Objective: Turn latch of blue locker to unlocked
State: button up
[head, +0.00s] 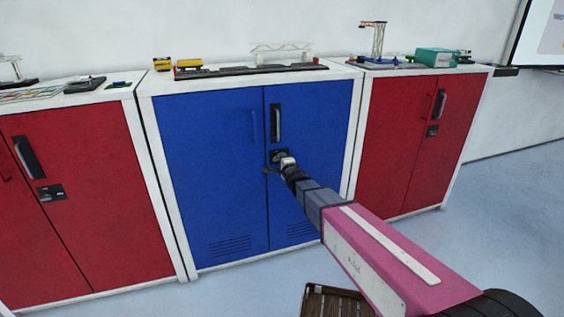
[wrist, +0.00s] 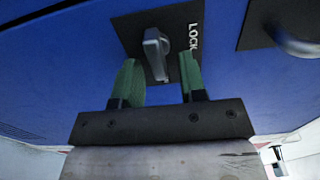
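The blue locker (head: 212,170) stands in the middle of the head view with both doors closed. Its latch sits on a black plate below the black door handle (head: 276,122), and my gripper covers most of it there. In the wrist view the latch is a grey metal knob (wrist: 156,52) on a dark plate with the word LOCK (wrist: 194,37) beside it. My gripper (head: 281,163) is at the latch. In the wrist view its two green fingertips (wrist: 158,78) are apart, one on each side of the knob's lower end, with gaps visible.
Red lockers stand at the left (head: 85,200) and right (head: 405,150) of the blue one. Models, such as a small crane (head: 374,40), stand on the locker tops. A brown slatted crate (head: 335,302) is on the floor in front. Open floor lies to the right.

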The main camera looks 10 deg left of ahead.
jog(key=v, duration=1)
jog(key=shift+s+d, duration=0.2)
jog(key=shift+s, duration=0.15)
jog(key=s+d+f+n+g+h, duration=0.1)
jog(key=d+f+n+g+h, duration=0.3)
jog(key=d, duration=0.7)
jog(key=s+d+f+n+g+h, duration=0.15)
jog(key=d+f+h, duration=0.35)
jog(key=d, duration=0.6)
jog(key=s+d+f+n+g, duration=0.1)
jog(key=s+d+n+g, duration=0.2)
jog(key=s+d+g, duration=0.2)
jog(key=s+d+f+n+g, duration=0.2)
jog(key=s+d+n+g, duration=0.1)
jog(key=s+d, duration=0.6)
jog(key=shift+s+d+f+g+h, duration=0.2)
jog(key=shift+d+f+g+h, duration=0.1)
jog(key=shift+d+g, duration=0.5)
